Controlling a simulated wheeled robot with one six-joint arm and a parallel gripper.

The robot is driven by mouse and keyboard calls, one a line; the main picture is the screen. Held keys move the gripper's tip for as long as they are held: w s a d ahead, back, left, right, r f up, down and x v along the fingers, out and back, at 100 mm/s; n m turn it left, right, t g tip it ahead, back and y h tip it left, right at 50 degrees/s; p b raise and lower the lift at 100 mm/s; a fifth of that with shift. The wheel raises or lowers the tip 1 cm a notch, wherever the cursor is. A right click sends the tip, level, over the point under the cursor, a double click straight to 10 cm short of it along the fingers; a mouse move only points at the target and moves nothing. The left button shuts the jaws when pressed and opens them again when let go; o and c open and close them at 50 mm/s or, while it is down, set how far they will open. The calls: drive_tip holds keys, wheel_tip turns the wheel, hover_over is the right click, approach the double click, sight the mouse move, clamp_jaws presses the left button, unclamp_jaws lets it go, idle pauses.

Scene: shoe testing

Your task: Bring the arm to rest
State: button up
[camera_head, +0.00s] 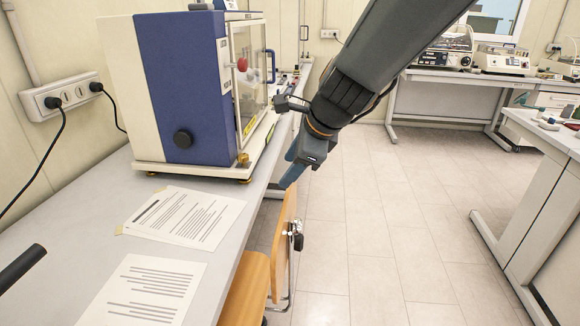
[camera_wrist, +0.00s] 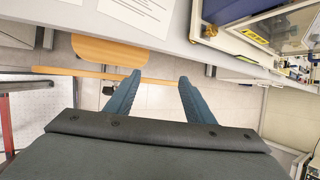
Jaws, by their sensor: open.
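My gripper (camera_head: 297,168) hangs at the end of my dark grey arm, which comes down from the upper right in the head view. It is beyond the right edge of the bench, over the gap by the chair and in front of the blue and white machine. In the wrist view my gripper (camera_wrist: 158,84) shows two blue fingers spread apart. Nothing is between them. Below them are the floor and the bench edge.
A blue and white testing machine (camera_head: 180,85) stands on the bench (camera_head: 60,225) with paper sheets (camera_head: 182,215). A wooden chair (camera_head: 283,245) stands beside the bench edge. Other benches stand at the back and right (camera_head: 545,130). The tiled floor (camera_head: 400,220) between is clear.

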drive_tip(key=s+d+f+n+g+h, duration=0.2)
drive_tip(key=s+d+f+n, duration=0.4)
drive_tip(key=d+n, duration=0.3)
drive_tip(key=s+d+f+n+g+h, duration=0.1)
drive_tip(key=s+d+f+n, duration=0.5)
drive_tip(key=d, duration=0.8)
drive_tip(key=s+n+h, duration=0.1)
drive_tip(key=s+n, duration=0.2)
drive_tip(key=shift+s+g+h, duration=0.3)
drive_tip(key=shift+g, duration=0.1)
